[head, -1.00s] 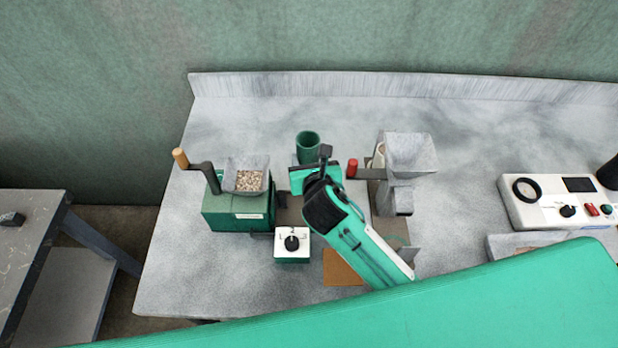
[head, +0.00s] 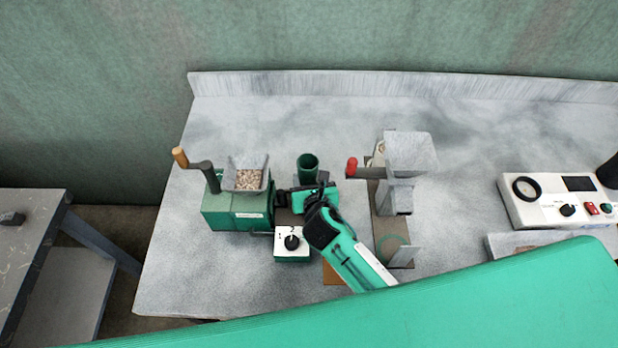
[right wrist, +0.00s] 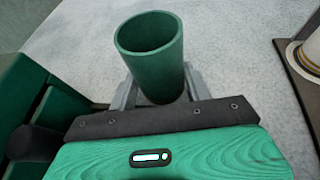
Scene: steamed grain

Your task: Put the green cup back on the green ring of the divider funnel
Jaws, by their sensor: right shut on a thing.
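The green cup (head: 308,165) is an open-topped cylinder in the middle of the bench. My right gripper (head: 308,187) is shut on it. In the right wrist view the cup (right wrist: 150,58) stands between the two grey fingers, with its mouth open and nothing visible inside. I cannot tell whether its base touches anything. The divider funnel (head: 410,152) is a grey hopper on a stand to the right. My left gripper is not in view.
A green mill (head: 235,212) with a grain-filled hopper (head: 246,179) and a crank stands to the left. A white dial box (head: 291,243) is in front. A red-tipped lever (head: 352,167) juts left from the divider. The bench behind the cup is clear.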

